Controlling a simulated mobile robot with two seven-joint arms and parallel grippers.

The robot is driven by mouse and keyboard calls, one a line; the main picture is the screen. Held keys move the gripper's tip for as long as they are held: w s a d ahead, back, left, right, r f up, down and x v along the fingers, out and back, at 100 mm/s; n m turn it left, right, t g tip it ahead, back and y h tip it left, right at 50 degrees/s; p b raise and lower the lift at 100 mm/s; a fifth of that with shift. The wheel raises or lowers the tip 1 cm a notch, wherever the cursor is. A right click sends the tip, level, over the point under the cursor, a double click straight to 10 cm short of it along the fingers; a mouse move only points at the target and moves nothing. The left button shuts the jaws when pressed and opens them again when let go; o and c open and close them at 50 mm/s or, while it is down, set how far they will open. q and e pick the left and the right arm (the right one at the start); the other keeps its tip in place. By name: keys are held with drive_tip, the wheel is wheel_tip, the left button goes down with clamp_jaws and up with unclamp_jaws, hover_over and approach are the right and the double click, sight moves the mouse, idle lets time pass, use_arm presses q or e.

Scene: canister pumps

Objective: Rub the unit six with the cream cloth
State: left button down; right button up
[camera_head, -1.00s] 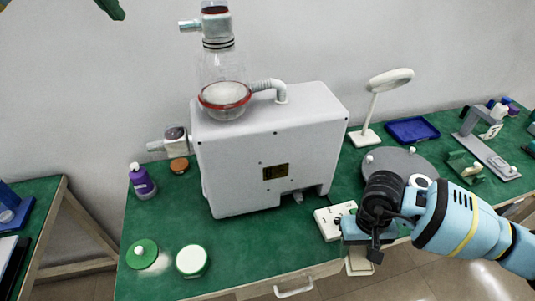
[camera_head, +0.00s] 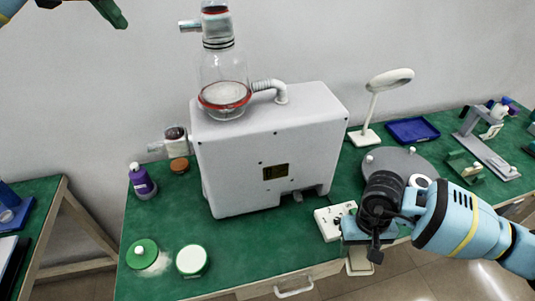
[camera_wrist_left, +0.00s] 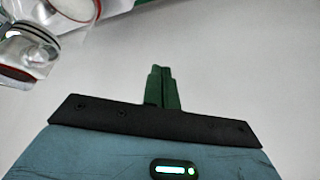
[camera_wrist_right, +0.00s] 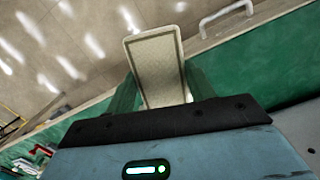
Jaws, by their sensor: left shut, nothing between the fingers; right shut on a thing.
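My right gripper (camera_head: 358,246) is shut on the cream cloth (camera_head: 359,263), at the table's front edge, to the right of and in front of the unit. In the right wrist view the cloth (camera_wrist_right: 154,62) is a flat, bordered rectangle between the fingers, over the floor. My left gripper (camera_head: 118,18) is shut and empty, high at the upper left; its fingers (camera_wrist_left: 163,88) also show in the left wrist view.
A white control box (camera_head: 335,221) sits beside my right gripper. Two green-and-white round containers (camera_head: 193,261) (camera_head: 142,252), a pale patch (camera_head: 160,264) and a purple bottle (camera_head: 142,181) are on the left. A lamp (camera_head: 380,100), grey disc (camera_head: 405,168) and blue tray (camera_head: 412,130) are on the right.

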use_arm(q)
drive_tip(key=shift+r, duration=0.15)
drive_tip(key=shift+r, duration=2.85)
drive_tip(key=v, duration=1.2)
use_arm(e)
drive_tip(key=shift+s, duration=0.1)
